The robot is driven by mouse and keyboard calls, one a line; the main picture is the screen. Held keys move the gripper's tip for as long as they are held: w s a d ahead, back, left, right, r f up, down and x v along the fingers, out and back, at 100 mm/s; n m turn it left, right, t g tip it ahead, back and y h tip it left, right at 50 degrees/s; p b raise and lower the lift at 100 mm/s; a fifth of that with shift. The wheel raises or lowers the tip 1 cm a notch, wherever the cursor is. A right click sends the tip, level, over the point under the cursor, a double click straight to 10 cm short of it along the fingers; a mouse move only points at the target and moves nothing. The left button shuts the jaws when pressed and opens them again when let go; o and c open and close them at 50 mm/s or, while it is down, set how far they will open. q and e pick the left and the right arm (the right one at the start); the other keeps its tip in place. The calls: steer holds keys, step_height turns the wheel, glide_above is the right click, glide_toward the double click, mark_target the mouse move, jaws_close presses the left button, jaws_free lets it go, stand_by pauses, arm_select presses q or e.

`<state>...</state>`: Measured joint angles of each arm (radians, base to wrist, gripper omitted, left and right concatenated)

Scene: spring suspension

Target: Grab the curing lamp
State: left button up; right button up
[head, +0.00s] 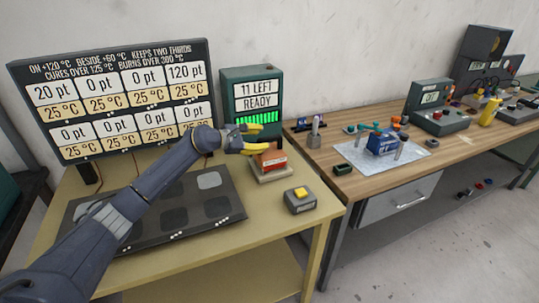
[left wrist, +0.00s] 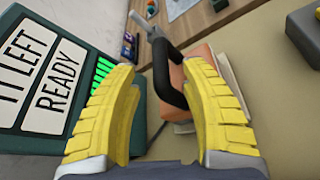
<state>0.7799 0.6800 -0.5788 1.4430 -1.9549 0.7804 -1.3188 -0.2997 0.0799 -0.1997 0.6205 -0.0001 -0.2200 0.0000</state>
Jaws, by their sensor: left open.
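The curing lamp appears to be the red block-like device (head: 270,160) on a pale base beside the green display box. In the left wrist view its black handle (left wrist: 164,78) and orange body (left wrist: 178,80) show between and beyond my fingers. My left gripper (head: 261,140) is open, with yellow fingers at the lamp's upper left in the head view. In the left wrist view the open fingers (left wrist: 158,70) stand on either side of the handle, and I cannot tell whether they touch it. My right gripper is out of view.
A large display board (head: 110,100) stands behind a dark plate (head: 226,200) with square pads. A grey box with a yellow button (head: 299,200) sits in front of the lamp. A wooden bench (head: 465,150) with tools stands to the right.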

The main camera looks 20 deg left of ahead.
mark_target(270, 150)
arm_select(q)
steer(key=shift+x, duration=2.1)
steer(key=shift+c, duration=0.6)
jaws_close()
